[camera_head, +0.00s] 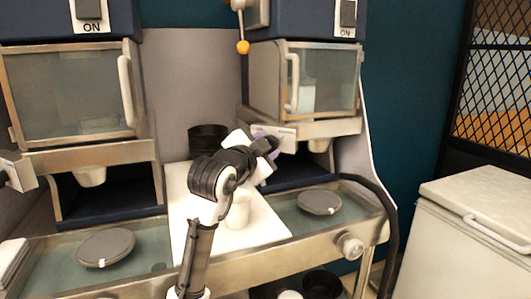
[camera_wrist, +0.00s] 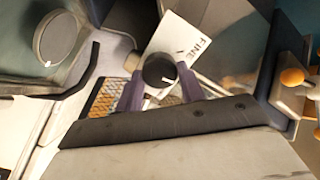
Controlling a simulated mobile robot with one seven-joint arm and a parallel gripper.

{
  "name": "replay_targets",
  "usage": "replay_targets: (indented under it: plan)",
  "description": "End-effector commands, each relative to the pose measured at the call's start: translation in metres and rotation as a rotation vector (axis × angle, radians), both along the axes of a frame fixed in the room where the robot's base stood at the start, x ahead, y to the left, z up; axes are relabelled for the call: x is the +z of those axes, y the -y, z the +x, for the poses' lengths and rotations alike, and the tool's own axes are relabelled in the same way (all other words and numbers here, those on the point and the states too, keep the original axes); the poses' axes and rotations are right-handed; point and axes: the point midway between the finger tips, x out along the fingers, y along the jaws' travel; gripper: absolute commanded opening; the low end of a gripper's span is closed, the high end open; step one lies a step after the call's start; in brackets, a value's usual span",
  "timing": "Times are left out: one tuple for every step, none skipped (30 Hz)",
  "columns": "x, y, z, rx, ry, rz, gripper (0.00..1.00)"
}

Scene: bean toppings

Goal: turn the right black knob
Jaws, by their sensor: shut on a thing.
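The right black knob (camera_wrist: 158,70), round with a white pointer mark, shows in the wrist view in front of a pale plate (camera_wrist: 185,45) marked "FINE". My gripper (camera_wrist: 162,82) has its two purple fingers on either side of the knob and is shut on it. In the head view my gripper (camera_head: 266,141) reaches the front left of the right machine (camera_head: 325,80), at the pale plate. There the knob is hidden behind my wrist.
The left machine (camera_head: 70,90) has a pale plate (camera_head: 14,170) at its lower left. A white cup (camera_head: 238,210) stands on the white board (camera_head: 265,232) under my arm. Round grey discs (camera_head: 106,247) (camera_head: 319,202) lie on the counter. A white chest (camera_head: 480,220) stands at right.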

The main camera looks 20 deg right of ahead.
Motion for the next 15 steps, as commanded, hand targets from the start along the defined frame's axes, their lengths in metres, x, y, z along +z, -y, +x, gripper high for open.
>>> replay_targets:
  plan:
    - [-0.0017,-0.0007,0.0001,0.002,0.034,0.034,0.16]
    - [-0.0019,-0.0006,0.0,0.002,0.052,0.055,0.16]
    - [-0.0022,-0.0006,0.0,0.002,0.078,0.083,0.16]
    - [-0.0021,-0.0005,0.0,0.001,0.097,0.103,0.16]
    - [-0.002,-0.0004,-0.0003,0.001,0.118,0.125,0.16]
    - [-0.002,-0.0003,-0.0004,0.001,0.144,0.152,0.16]
    - [-0.0022,-0.0002,-0.0004,0.001,0.162,0.173,0.16]
    - [-0.0023,-0.0003,-0.0004,0.002,0.181,0.194,0.16]
    - [-0.0021,-0.0001,-0.0007,0.001,0.208,0.221,0.16]
    - [-0.002,0.0002,-0.0009,0.0,0.228,0.243,0.16]
    - [-0.0021,0.0004,-0.0009,0.001,0.247,0.264,0.16]
    - [-0.0023,0.0002,-0.0008,0.001,0.272,0.291,0.16]
    - [-0.0023,0.0,-0.0009,0.001,0.292,0.311,0.16]
    - [-0.0021,0.0002,-0.001,0.001,0.312,0.332,0.16]
    - [-0.0021,0.0006,-0.0011,0.0,0.338,0.36,0.16]
